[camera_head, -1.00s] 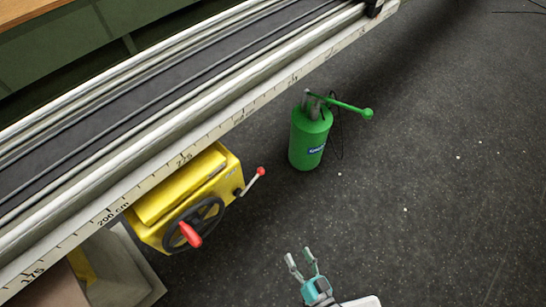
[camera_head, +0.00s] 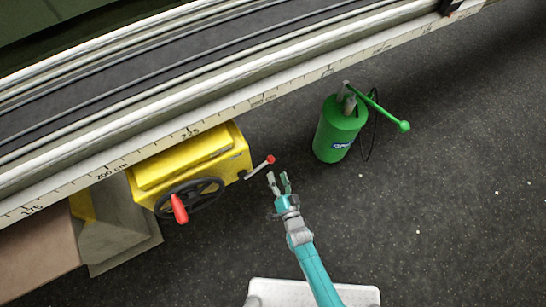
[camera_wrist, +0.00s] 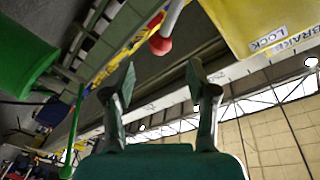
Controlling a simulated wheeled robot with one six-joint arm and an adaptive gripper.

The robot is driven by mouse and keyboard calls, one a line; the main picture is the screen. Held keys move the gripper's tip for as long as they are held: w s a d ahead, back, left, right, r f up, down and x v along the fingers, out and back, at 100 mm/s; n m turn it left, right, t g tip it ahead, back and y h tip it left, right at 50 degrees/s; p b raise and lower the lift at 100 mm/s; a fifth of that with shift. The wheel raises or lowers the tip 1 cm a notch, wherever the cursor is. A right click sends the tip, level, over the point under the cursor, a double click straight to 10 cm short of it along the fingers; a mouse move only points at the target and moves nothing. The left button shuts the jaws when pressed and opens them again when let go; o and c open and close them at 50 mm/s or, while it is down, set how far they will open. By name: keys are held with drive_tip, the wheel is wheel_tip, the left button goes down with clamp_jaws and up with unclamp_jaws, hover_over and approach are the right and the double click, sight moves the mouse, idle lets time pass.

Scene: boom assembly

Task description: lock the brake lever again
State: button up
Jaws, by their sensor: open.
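The brake lever (camera_head: 260,166) is a thin metal rod with a red ball knob, sticking out to the right from the side of the yellow box (camera_head: 205,158). In the wrist view its red knob (camera_wrist: 160,45) hangs beyond the fingertips, near the upper middle. The yellow box (camera_wrist: 270,22) there bears a label reading BRAKE and LOCK. My gripper (camera_head: 279,183) is open and empty. It is just below and right of the red knob in the head view, and appears apart from it.
A black handwheel (camera_head: 205,202) with a red handle (camera_head: 179,209) is on the box's front. A green cylinder (camera_head: 338,135) with a long handle stands right of my gripper. A long rail with a scale (camera_head: 290,88) runs above. The floor at right is clear.

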sight(271, 159)
drive_tip(key=x, duration=0.8)
clamp_jaws()
